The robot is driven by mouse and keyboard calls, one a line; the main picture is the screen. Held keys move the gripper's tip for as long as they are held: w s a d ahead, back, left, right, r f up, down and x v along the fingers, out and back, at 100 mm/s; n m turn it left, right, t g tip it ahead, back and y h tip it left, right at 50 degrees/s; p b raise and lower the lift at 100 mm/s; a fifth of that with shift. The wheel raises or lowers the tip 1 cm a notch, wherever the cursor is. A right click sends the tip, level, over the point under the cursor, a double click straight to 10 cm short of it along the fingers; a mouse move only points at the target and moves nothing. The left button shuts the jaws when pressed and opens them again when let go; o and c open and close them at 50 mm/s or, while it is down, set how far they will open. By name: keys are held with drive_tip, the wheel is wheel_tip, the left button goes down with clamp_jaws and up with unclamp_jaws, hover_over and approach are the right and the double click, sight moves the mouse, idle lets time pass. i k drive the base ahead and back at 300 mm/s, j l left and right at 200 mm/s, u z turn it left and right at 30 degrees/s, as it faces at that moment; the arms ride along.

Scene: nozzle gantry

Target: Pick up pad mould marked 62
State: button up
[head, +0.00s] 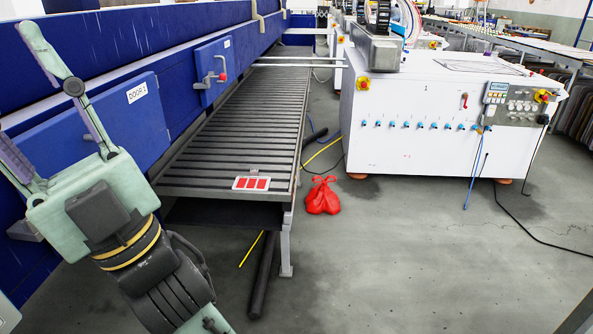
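A small flat pale-framed plate with red patches (251,183) lies on the near end of the grey slatted bed (178,188). It may be the pad mould, but I cannot read a 62 on it. My gripper (18,90) is large in the left foreground, left of the plate and well apart from it. Its two fingers are spread wide with nothing seen between them; one runs to the left edge of the picture.
A red bag (322,198) lies on the floor by the bed. A white control cabinet (440,125) stands right, with cables trailing. The floor at front right is clear.

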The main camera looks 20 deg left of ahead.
sight(253, 182)
drive_tip(key=i+l+u, duration=0.1)
drive_tip(key=i, duration=0.6)
drive_tip(key=i+l+u, duration=0.15)
drive_tip(key=i, duration=0.6)
drive_tip(key=i+l+u, duration=0.15)
drive_tip(key=i+u, duration=0.3)
drive_tip(key=i+l+u, duration=0.25)
drive_tip(key=u, duration=0.2)
drive_tip(key=i+l+u, duration=0.3)
drive_tip(key=u, duration=0.15)
drive_tip(key=i+l+u, duration=0.2)
drive_tip(key=l+u, duration=0.25)
drive_tip(key=i+l+u, duration=0.1)
drive_tip(key=l+u, duration=0.35)
drive_tip(key=l, duration=0.15)
